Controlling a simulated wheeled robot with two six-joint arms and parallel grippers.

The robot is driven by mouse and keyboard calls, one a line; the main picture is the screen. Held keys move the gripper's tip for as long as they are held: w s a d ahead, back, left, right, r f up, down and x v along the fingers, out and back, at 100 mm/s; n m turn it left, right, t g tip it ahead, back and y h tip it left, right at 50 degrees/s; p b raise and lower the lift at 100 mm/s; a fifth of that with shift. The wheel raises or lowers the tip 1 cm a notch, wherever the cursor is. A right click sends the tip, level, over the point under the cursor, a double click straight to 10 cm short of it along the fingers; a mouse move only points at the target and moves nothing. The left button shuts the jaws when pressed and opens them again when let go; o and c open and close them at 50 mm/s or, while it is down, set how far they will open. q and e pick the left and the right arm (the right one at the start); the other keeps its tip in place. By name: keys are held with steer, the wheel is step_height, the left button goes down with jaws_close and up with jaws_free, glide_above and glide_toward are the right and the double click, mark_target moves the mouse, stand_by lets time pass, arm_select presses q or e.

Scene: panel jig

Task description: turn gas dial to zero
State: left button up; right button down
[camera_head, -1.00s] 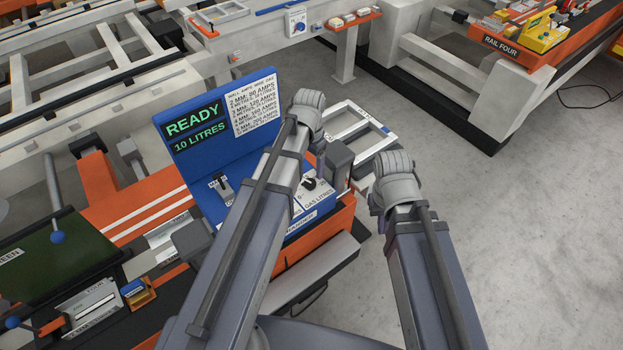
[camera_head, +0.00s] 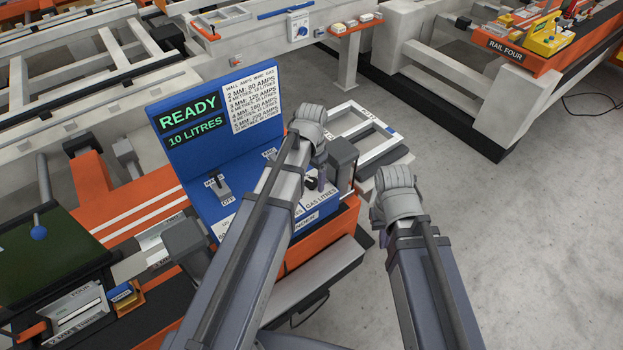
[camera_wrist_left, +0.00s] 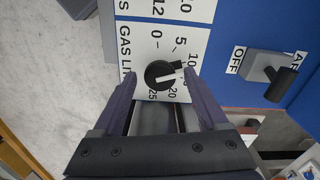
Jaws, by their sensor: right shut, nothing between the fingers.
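The gas dial (camera_head: 312,183) is a black knob on the blue panel (camera_head: 205,160), partly hidden by my left arm in the head view. The display (camera_head: 192,122) reads READY, 10 LITRES. My right gripper (camera_head: 383,236) is shut and empty, mostly hidden behind its wrist, right of the panel.
A black lever marked OFF (camera_wrist_left: 272,75) stands right of the dial in the wrist view. A dark block (camera_head: 343,160) stands at the panel's right end, with a white frame (camera_head: 385,150) behind it. Grey floor is free to the right.

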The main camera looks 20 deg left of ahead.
arm_select(q)
jaws_close()
stand_by(0.4)
steer(key=shift+n, duration=0.3)
steer(key=n, duration=0.3)
steer(key=shift+n, duration=0.3)
steer(key=n, duration=0.3)
steer(key=shift+n, duration=0.4)
steer(key=n, duration=0.4)
steer(key=shift+n, duration=2.1)
